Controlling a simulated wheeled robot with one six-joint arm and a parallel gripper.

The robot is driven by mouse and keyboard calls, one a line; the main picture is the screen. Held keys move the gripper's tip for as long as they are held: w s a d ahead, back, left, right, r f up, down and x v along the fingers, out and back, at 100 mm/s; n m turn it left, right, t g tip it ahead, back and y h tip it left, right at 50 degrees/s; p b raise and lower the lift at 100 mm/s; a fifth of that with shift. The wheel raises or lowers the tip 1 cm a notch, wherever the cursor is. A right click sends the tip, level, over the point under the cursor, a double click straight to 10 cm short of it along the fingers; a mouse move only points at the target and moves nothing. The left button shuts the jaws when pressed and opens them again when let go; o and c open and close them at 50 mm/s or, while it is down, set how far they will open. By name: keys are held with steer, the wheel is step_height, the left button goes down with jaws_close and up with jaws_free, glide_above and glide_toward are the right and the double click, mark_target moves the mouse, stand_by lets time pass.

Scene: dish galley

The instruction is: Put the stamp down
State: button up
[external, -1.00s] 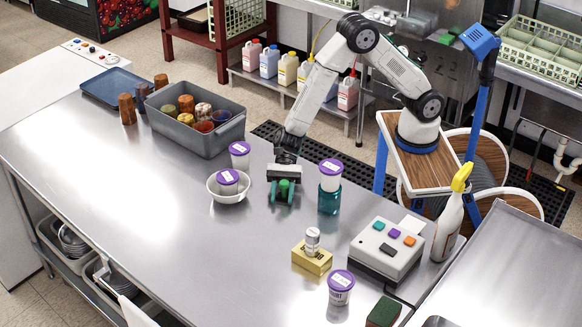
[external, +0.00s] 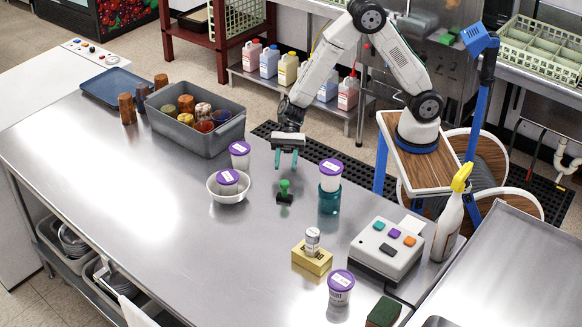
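The green stamp (external: 284,190) stands upright on the steel counter (external: 150,210), its dark base flat on the surface and its knob up. It sits between the white bowl and the teal cup. My gripper (external: 287,164) hangs above and slightly behind the stamp, pointing down. Its two teal fingers are spread apart with nothing between them, clear of the stamp.
A white bowl (external: 228,197) holding a purple-lidded tub is left of the stamp. A teal cup (external: 329,204) with a purple-lidded tub on top is right. Another tub (external: 240,155) stands behind the bowl. The counter in front of the stamp is clear.

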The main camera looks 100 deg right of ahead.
steer(key=s+d+r+n+g+h, duration=0.2)
steer(key=s+d+r+n, duration=0.1)
steer(key=s+r+n, duration=0.4)
steer(key=s+d+r+n+g+h, duration=0.1)
steer(key=s+d+r+n, duration=0.15)
steer(key=s+r, duration=0.4)
steer(key=s+d+r+n+t+h, duration=0.1)
steer(key=s+d+n+h, duration=0.9)
steer(key=s+d, duration=0.7)
steer(key=s+n, duration=0.1)
steer(key=s, duration=0.3)
steer(key=shift+r+t, duration=0.3)
steer(key=shift+r, duration=0.1)
